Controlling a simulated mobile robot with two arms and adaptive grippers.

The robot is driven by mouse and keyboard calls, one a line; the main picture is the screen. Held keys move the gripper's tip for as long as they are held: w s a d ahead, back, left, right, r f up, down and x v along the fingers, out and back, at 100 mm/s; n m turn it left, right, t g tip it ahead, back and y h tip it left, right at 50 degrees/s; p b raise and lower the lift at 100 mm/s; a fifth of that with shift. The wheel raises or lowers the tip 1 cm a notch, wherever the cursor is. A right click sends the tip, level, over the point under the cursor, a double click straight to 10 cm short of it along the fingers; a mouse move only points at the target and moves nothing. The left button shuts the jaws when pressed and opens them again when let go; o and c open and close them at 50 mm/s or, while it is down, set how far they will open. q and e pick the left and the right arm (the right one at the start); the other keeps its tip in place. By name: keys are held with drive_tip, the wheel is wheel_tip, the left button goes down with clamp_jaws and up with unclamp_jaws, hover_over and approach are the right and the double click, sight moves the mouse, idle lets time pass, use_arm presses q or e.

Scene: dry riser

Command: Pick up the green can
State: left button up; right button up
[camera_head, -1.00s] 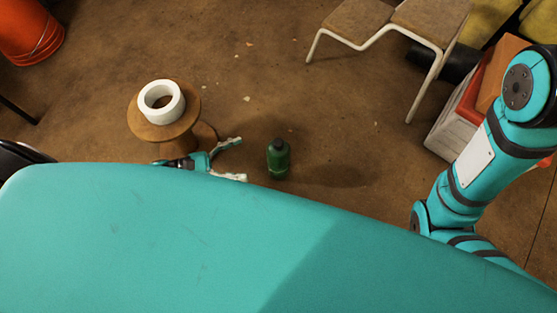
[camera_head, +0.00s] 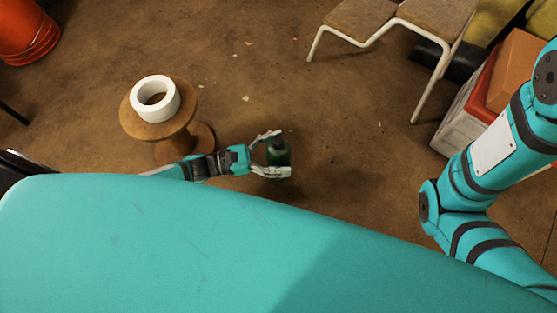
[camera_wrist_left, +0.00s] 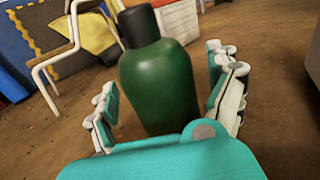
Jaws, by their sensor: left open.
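The green can (camera_head: 280,157) looks like a green bottle with a dark cap and stands upright on the brown floor. My left gripper (camera_head: 270,154) is open, with one finger on each side of the can. In the left wrist view the can (camera_wrist_left: 160,85) stands between the two spread fingers of the gripper (camera_wrist_left: 168,98), with a visible gap on the left side. Whether the right-hand finger touches it I cannot tell. The can's lower part is hidden behind the gripper body in that view. My right gripper is not in view.
A white-framed chair (camera_head: 395,30), a crate (camera_head: 470,115) and an orange bucket (camera_head: 27,35) stand farther off. Floor right of the can is free.

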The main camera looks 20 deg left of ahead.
use_arm(q)
drive_tip(key=c, duration=1.8)
drive_tip(key=shift+r, duration=0.15)
